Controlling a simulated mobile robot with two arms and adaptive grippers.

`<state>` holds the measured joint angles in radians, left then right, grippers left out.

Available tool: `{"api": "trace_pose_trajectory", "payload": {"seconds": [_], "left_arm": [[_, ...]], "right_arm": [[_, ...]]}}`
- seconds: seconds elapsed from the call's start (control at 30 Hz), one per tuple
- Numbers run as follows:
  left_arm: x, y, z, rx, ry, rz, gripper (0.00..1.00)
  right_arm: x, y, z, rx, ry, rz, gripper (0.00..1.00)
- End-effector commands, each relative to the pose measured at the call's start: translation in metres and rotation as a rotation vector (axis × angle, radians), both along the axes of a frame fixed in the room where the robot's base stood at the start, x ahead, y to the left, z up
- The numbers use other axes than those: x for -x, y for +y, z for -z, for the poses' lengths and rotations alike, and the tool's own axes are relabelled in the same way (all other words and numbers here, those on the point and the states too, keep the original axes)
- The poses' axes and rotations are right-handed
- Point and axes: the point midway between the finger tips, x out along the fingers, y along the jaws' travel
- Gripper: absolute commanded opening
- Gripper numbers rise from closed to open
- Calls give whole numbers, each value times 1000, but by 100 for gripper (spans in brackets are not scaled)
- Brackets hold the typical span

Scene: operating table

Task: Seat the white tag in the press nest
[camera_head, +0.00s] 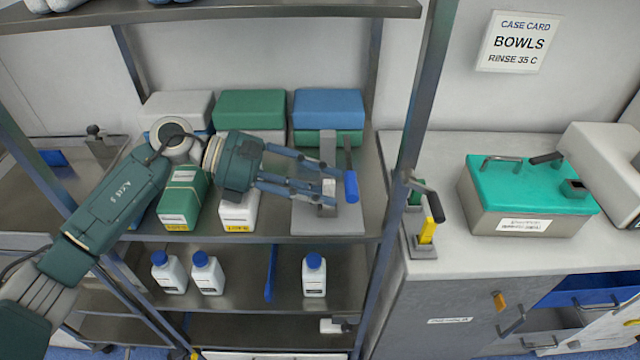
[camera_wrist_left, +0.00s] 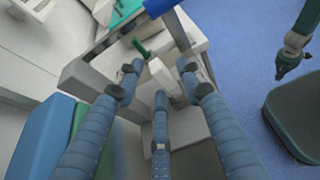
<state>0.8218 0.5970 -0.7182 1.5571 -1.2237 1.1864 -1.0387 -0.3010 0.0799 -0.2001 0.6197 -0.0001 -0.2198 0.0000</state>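My left gripper (camera_head: 328,186) reaches in from the left over the middle shelf, its jointed blue fingers around the front of the press. A small white piece, apparently the white tag (camera_head: 328,188), is among the fingertips. In the left wrist view a white piece (camera_wrist_left: 160,76) shows between the three fingers (camera_wrist_left: 158,78); I cannot tell whether they touch it. The grey press (camera_head: 328,148) has an upright column, a flat base plate and a blue-gripped lever (camera_head: 351,186) at its right. The nest is hidden behind the fingers.
Green and blue boxes (camera_head: 328,108) stand behind the press. A rack post (camera_head: 412,130) rises close to its right. White bottles (camera_head: 314,277) stand on the shelf below. A green-lidded case (camera_head: 525,190) sits on the right counter, beside a yellow-marked lever fixture (camera_head: 427,231).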

Motion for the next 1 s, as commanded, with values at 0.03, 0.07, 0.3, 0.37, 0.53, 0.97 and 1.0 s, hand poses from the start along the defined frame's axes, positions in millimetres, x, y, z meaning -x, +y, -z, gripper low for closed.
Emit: {"api": "trace_pose_trajectory", "payload": {"seconds": [0.03, 0.07, 0.3, 0.37, 0.53, 0.97, 1.0], "left_arm": [[0, 0, 0, 0, 0, 0, 37], [0, 0, 0, 0, 0, 0, 37], [0, 0, -6, 0, 1, 0, 37], [-1, 7, -4, -1, 0, -3, 37], [-2, 39, -15, -3, -1, -4, 37], [-2, 106, -46, 0, 1, -1, 37], [-1, 108, -47, 0, 1, 0, 37]], "right_arm": [[0, 0, 0, 0, -1, 0, 0], [0, 0, 0, 0, -1, 0, 0], [-1, 0, -7, 0, -1, 0, 0], [-1, 0, -2, 0, -2, 0, 0], [-2, 0, 11, -1, -2, 1, 0], [-1, 1, 29, -1, -2, 1, 0], [-2, 1, 29, -1, -2, 1, 0]]}}
